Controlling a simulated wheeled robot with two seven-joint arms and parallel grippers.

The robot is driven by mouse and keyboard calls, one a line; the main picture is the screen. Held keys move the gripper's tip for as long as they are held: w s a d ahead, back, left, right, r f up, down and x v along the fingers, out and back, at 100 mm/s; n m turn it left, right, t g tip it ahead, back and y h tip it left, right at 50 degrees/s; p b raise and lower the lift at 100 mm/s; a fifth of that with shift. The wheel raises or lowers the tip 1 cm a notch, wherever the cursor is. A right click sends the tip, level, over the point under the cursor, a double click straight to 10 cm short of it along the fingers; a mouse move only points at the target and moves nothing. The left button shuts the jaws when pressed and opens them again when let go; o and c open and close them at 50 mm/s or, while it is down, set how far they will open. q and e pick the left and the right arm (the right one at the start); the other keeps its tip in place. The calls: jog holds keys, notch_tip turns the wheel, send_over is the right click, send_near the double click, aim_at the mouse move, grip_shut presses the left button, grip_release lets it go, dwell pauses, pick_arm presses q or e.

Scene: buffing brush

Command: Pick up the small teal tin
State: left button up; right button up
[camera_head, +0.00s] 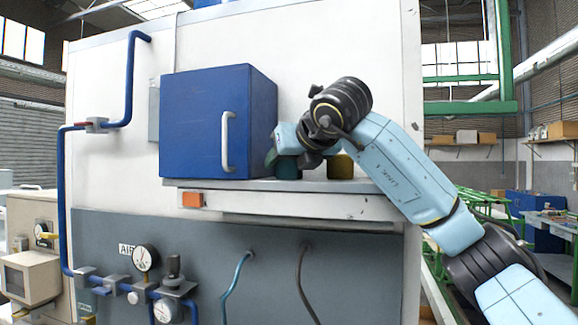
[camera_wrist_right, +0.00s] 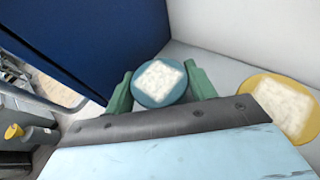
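The small teal tin (camera_wrist_right: 138,93) with a pale, rough square top sits between the two green fingers of my right gripper (camera_wrist_right: 158,80) in the right wrist view. One finger is close against each side, and I cannot tell whether they press on it. In the head view the tin (camera_head: 288,168) is at the shelf's surface, just right of the blue cabinet, and partly hidden by my right gripper (camera_head: 281,158). I cannot tell whether its base rests on the shelf. My left gripper is not in view.
A yellow tin (camera_wrist_right: 257,84) with a similar top stands to the right; it also shows in the head view (camera_head: 341,167). The blue cabinet (camera_head: 205,122) with a pale handle stands close on the left. A white wall backs the shelf (camera_head: 320,186).

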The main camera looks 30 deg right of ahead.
jog(key=c, duration=0.5)
jog(key=shift+r, duration=0.15)
